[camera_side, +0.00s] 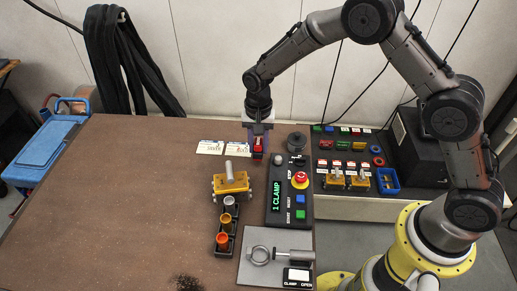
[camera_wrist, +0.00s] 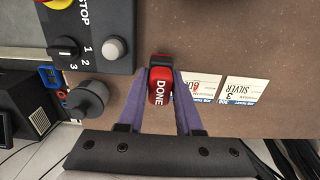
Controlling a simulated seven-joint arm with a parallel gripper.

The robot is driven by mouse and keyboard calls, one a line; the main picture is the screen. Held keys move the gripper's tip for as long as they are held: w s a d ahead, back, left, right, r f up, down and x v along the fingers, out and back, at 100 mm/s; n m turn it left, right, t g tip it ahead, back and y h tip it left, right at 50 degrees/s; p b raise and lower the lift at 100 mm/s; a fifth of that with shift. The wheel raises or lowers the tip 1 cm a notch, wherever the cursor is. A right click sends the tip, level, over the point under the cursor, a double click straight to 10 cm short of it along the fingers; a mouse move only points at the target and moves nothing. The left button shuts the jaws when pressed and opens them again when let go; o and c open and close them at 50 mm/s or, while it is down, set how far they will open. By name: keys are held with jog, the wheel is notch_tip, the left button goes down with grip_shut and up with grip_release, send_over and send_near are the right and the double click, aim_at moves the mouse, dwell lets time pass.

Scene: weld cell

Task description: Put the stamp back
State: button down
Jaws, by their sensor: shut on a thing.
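The red stamp (camera_wrist: 160,88), marked DONE, is between the two fingers of my gripper (camera_wrist: 160,100). My gripper (camera_side: 258,140) is shut on the stamp. In the side view the red stamp (camera_side: 258,147) hangs upright under my wrist, right of the two white job tickets. I cannot tell whether its lower end touches the table. One ticket (camera_side: 237,149) lies close to it; the other ticket (camera_side: 210,147) lies farther left. A dark round stand (camera_side: 297,142) is to the right of the stamp, and it also shows in the wrist view (camera_wrist: 88,98).
A control panel (camera_side: 290,215) with a red stop button stands to the right. A yellow fixture (camera_side: 231,184) and a black rack with coloured cups (camera_side: 227,224) stand in front. A grey clamp (camera_side: 280,255) is nearer. The brown table's left side is clear.

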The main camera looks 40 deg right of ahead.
jog(key=shift+f, duration=0.9)
jog(key=shift+f, duration=0.15)
jog(key=c, duration=0.8)
grip_release()
jog(key=shift+c, duration=0.2)
